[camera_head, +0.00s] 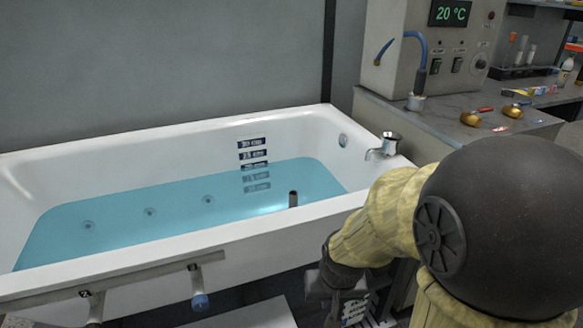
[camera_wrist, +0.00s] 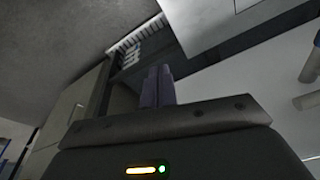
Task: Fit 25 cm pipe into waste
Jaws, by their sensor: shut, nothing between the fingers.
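The white bathtub (camera_head: 130,145) holds blue water. Depth labels (camera_head: 252,155) mark the inner wall, some under water. My gripper (camera_head: 345,300) is low outside the tub's front right side, partly cut off by the frame. In the wrist view its two fingers (camera_wrist: 157,87) are together with nothing between them.
A rail (camera_head: 140,275) along the tub's front carries a pale pipe (camera_head: 95,308) and a blue-ended one (camera_head: 200,300). A chrome spout (camera_head: 382,148) sits at the right rim. A bench (camera_head: 440,125) with a control box (camera_head: 430,60) stands behind right.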

